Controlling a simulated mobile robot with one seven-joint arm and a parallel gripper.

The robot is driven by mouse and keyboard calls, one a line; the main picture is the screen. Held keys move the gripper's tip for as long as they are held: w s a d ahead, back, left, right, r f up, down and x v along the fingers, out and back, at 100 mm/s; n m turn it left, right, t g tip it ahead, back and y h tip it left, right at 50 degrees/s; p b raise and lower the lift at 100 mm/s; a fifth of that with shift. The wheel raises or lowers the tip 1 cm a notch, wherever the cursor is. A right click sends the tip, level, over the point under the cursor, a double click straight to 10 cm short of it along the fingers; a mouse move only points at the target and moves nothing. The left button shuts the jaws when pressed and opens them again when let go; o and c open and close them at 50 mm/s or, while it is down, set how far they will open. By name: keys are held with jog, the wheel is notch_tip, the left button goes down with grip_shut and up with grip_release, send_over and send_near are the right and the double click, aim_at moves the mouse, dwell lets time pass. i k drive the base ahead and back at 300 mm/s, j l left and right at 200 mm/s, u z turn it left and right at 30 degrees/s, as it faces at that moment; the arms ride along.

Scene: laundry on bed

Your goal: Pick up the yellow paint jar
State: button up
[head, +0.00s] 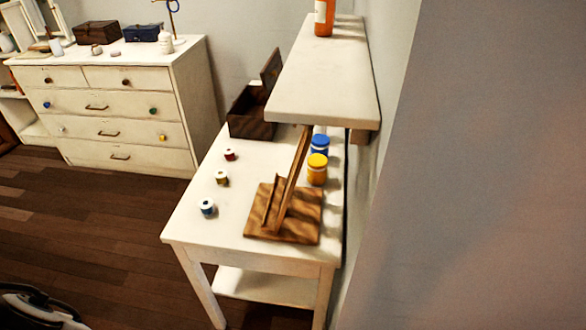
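The yellow paint jar (317,173) stands upright on the white table, near its right edge by the wall. It is in front of a blue paint jar (319,145) and very close to it; I cannot tell whether they touch. The yellow jar is just right of the wooden easel stand (296,226). My gripper's fingers do not show. A white and black shape cut off at the lower left corner may be part of my arm, far from the jar.
A white wall shelf (325,85) with an orange bottle (324,18) overhangs the table's back. An open dark wooden box (250,118) and several thread spools (221,178) are on the white table (212,232). A dresser (120,105) stands at left. The floor between is clear.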

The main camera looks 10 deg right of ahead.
aim_at(315, 177)
jog(key=i+j+u, duration=0.45)
jog(key=i+j, duration=0.25)
jog(key=i+j+z, duration=0.2)
jog(key=z, duration=0.2)
jog(key=i+j+z, duration=0.2)
jog(key=j+z, duration=0.25)
jog(key=i+l+z, duration=0.1)
jog(key=l+z, duration=0.15)
jog(key=l, duration=0.1)
